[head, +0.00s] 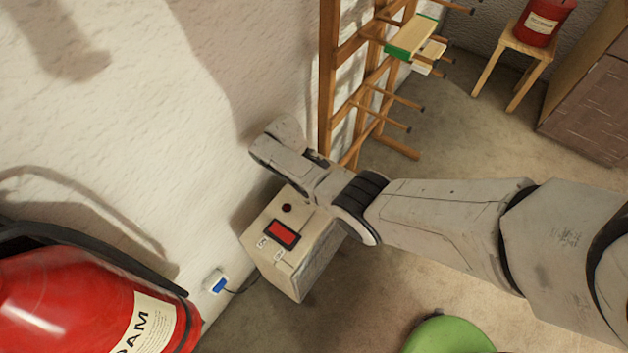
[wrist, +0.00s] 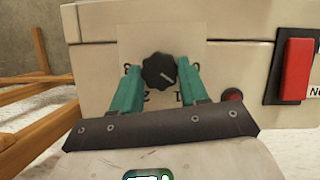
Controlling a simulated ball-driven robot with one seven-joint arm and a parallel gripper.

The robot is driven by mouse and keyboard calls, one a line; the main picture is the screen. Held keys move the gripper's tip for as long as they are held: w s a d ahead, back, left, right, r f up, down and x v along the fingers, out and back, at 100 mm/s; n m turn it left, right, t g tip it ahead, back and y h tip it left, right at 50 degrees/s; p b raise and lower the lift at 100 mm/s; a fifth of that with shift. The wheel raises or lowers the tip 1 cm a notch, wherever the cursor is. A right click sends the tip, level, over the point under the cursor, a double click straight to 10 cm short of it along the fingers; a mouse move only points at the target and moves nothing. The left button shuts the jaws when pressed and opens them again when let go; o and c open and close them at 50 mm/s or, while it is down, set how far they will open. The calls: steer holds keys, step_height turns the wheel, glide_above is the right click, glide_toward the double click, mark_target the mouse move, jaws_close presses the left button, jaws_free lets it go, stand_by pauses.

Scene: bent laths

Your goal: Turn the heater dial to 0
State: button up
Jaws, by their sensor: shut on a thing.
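The heater is a cream box (head: 268,222) beside the wall in the head view, and its panel (wrist: 222,50) fills the upper wrist view. The heater dial (wrist: 158,70) is a black knob on a paler plate. A short light mark on it points towards the lower right. Small figures around it are partly covered by the fingers and too blurred to read surely. My gripper (wrist: 159,74) has teal fingers shut on the dial, one at each side. In the head view my arm hides the dial and fingers.
A red switch (wrist: 296,69) and small dark red button (wrist: 232,96) sit right of the dial. A wooden rack (head: 328,75) stands behind the heater. A red foam extinguisher (head: 60,310) is at lower left, and a green round seat (head: 448,335) at the bottom.

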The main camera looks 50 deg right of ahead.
steer(key=n+p, duration=0.1)
steer(key=n, duration=0.1)
steer(key=n+t+h+p, duration=0.1)
steer(key=n, duration=0.1)
steer(key=shift+a+r+h, duration=0.15)
steer(key=shift+h, duration=0.15)
steer(key=shift+a+n+t+h+p, duration=0.1)
steer(key=shift+n+t+h+p, duration=0.25)
steer(key=shift+n+p, duration=0.85)
steer(key=shift+n+b, duration=0.4)
steer(key=shift+n, duration=0.1)
steer(key=o, duration=1.1)
steer(key=shift+s, duration=0.1)
steer(key=shift+c, duration=0.2)
steer(key=p+v, duration=0.2)
steer(key=v, duration=0.8)
steer(key=shift+a+r, duration=0.2)
steer(key=shift+a, duration=0.05)
